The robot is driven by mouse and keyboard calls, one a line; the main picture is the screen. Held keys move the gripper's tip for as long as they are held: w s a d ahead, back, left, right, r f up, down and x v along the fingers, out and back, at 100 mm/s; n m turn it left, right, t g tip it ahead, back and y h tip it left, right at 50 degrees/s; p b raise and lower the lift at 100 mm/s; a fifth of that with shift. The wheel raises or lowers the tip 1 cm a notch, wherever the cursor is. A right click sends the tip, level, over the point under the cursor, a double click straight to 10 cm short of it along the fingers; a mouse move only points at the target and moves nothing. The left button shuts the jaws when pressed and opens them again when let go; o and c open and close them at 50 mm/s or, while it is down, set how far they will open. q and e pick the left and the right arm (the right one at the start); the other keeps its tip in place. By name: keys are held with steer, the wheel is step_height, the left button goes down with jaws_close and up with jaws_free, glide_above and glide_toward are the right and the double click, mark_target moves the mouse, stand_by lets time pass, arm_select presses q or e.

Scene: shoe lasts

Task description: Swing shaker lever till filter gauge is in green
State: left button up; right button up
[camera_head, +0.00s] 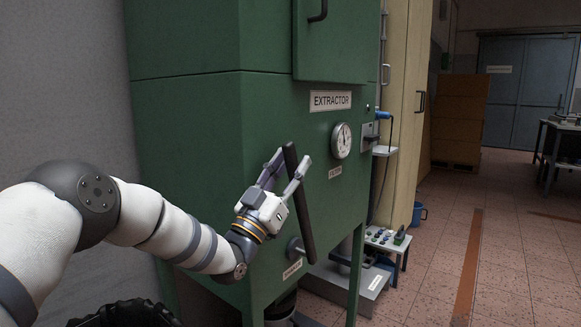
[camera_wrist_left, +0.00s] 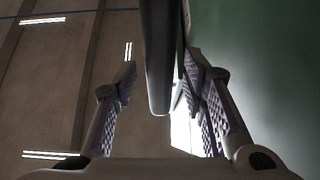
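The shaker lever (camera_head: 304,215) is a long dark bar on the front of the green extractor cabinet (camera_head: 190,130), standing nearly upright with its top leaning slightly left. Its pivot (camera_head: 296,248) is low, above a small label. My left gripper (camera_head: 291,160) is at the lever's upper end, one finger on each side. In the left wrist view the lever (camera_wrist_left: 160,60) lies between the open fingers, with a gap to the left finger and close to the right one. The filter gauge (camera_head: 341,140) is a round white dial; its needle and coloured zones are too small to read.
A low metal platform (camera_head: 362,282) and a small table with control knobs (camera_head: 388,240) stand right of the cabinet. A blue bucket (camera_head: 419,215) is beyond. A grey wall (camera_head: 70,80) is at the left. The tiled floor at the right is largely clear.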

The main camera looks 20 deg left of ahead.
arm_select(q)
steer(key=v, duration=1.2)
